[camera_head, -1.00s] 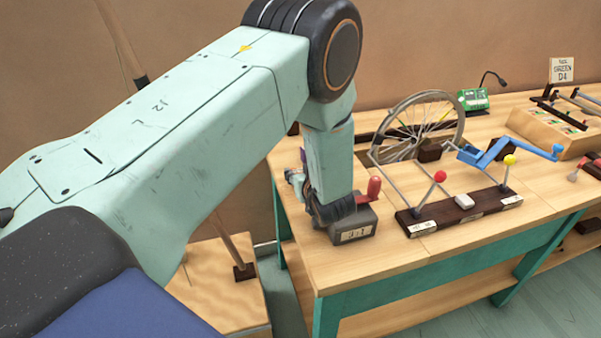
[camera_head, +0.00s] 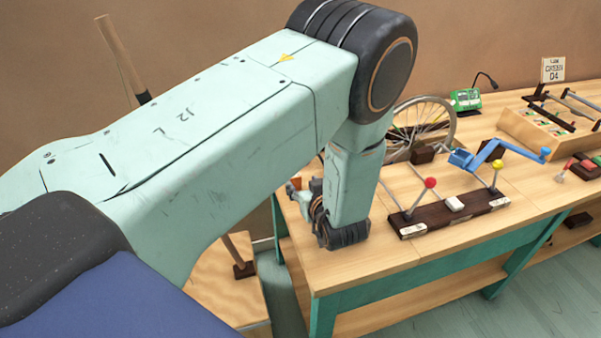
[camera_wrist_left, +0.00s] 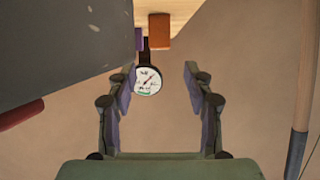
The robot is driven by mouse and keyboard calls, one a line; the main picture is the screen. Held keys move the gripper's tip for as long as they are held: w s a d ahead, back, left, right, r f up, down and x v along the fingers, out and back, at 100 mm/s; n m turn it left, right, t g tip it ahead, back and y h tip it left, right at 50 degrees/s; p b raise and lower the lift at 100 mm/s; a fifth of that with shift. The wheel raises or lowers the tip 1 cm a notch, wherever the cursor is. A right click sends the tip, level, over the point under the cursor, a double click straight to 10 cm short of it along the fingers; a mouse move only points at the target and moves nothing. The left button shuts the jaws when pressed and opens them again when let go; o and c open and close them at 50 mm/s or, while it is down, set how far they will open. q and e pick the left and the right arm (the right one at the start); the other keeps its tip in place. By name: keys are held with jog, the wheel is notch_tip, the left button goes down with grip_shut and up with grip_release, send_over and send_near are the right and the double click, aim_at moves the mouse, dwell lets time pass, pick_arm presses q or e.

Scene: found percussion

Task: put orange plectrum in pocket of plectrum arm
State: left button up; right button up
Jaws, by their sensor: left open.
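A small orange block (camera_wrist_left: 159,30), which looks like the orange plectrum, sits at the table edge at the top of the left wrist view. It also shows as an orange patch (camera_head: 296,183) left of my wrist in the head view. A purple piece (camera_wrist_left: 139,38) stands beside it. My left gripper (camera_wrist_left: 158,78) is open and empty, its fingers apart, with the orange block beyond them. In the head view my own arm partly hides it. A blue cranked arm (camera_head: 495,152) with a box-like end, possibly the plectrum arm, stands at right. My right gripper is not in view.
A round dial gauge (camera_wrist_left: 148,80) hangs near the left finger. A dark grey box (camera_wrist_left: 60,50) with a red handle (camera_wrist_left: 20,114) fills the left of that view. A lever board (camera_head: 455,212) and spoked wheel (camera_head: 422,125) stand right of my wrist.

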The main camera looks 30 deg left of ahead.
pick_arm(q)
jog(key=p+v, duration=0.3)
jog(key=v, duration=0.2)
jog(key=shift+s, duration=0.1)
dwell(0.3)
